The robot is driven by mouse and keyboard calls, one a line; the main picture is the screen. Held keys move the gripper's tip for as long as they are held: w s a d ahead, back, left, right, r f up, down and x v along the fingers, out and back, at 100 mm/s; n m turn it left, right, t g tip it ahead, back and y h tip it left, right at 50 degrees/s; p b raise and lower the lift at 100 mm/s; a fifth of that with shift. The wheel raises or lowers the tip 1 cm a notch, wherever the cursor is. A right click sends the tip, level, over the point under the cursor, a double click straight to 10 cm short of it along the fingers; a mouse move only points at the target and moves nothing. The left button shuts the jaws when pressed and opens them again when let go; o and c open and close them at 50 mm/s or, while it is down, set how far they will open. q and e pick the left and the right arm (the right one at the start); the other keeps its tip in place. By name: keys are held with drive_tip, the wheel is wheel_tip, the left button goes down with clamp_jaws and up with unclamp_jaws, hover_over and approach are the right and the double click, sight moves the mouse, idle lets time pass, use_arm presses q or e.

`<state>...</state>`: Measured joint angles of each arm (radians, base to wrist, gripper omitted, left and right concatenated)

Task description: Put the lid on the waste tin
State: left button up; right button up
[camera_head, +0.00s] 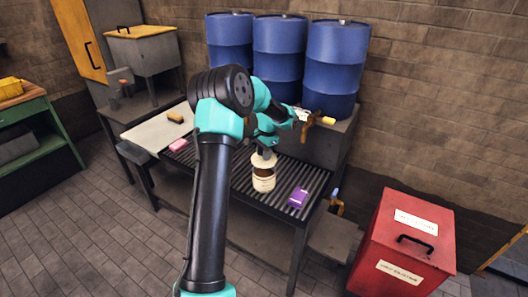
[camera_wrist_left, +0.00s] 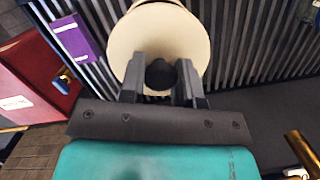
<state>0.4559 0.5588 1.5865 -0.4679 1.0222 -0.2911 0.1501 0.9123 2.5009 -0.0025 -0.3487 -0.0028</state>
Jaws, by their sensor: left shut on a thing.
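A small cream tin (camera_head: 263,184) with a printed label stands on the slatted bench top. My left gripper (camera_head: 264,151) is directly above it, pointing down. In the left wrist view its fingers (camera_wrist_left: 161,80) are shut on the black knob of a round cream lid (camera_wrist_left: 160,38). In the head view the lid (camera_head: 264,160) is at the tin's top, with a dark brown band below it. I cannot tell whether lid and tin touch. My right gripper is not in view.
A purple box (camera_head: 298,198) lies on the bench right of the tin. A pink block (camera_head: 178,144) is at the left. A red box (camera_head: 405,240) is at the right.

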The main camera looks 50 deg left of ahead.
use_arm(q)
drive_tip(key=shift+f, duration=2.3)
drive_tip(key=shift+f, duration=0.6)
idle(1.3)
drive_tip(key=o, duration=1.5)
drive_tip(key=shift+r, duration=0.15)
drive_tip(key=shift+r, duration=3.35)
clamp_jaws()
